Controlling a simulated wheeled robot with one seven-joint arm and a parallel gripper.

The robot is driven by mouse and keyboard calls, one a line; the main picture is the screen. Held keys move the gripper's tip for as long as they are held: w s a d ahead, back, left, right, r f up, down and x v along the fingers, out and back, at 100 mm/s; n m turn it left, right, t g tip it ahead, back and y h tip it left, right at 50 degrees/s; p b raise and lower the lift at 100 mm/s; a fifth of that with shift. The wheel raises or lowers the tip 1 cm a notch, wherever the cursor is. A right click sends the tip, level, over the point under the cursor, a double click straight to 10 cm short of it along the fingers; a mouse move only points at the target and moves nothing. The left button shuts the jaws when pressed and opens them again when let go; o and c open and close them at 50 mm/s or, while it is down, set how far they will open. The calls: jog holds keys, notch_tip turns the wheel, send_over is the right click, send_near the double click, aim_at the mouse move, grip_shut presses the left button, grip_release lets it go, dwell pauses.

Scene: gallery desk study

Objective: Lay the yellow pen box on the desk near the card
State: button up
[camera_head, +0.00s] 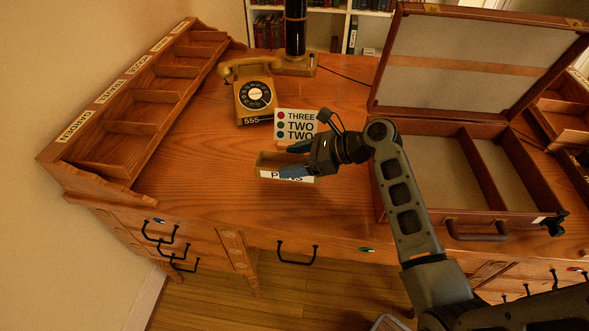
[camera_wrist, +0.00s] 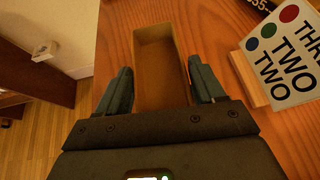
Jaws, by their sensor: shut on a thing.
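The yellow-tan pen box (camera_head: 266,160), an open box with a white "PENS" label, is at the desk's middle, just in front of the card. In the wrist view the empty box (camera_wrist: 156,34) sits between my two fingers. My gripper (camera_head: 298,160) is shut on it, one finger along each long side. Whether its underside touches the desk, I cannot tell. The white card (camera_head: 297,124), reading "THREE TWO TWO" with coloured dots, stands upright in a wooden holder. It also shows in the wrist view (camera_wrist: 288,56), right of the box and apart from it. The desk (camera_head: 205,185) is wooden.
A rotary telephone (camera_head: 252,95) stands behind the card. An open case (camera_head: 446,178) with a raised lid is at the right. A labelled wooden organizer (camera_head: 130,110) runs along the left edge. A dark lamp post (camera_head: 296,30) stands behind. The desk's left front is clear.

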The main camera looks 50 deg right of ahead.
jog(key=shift+f, duration=1.95)
jog(key=o, duration=1.2)
jog(key=shift+s, duration=0.1)
jog(key=v, duration=1.2)
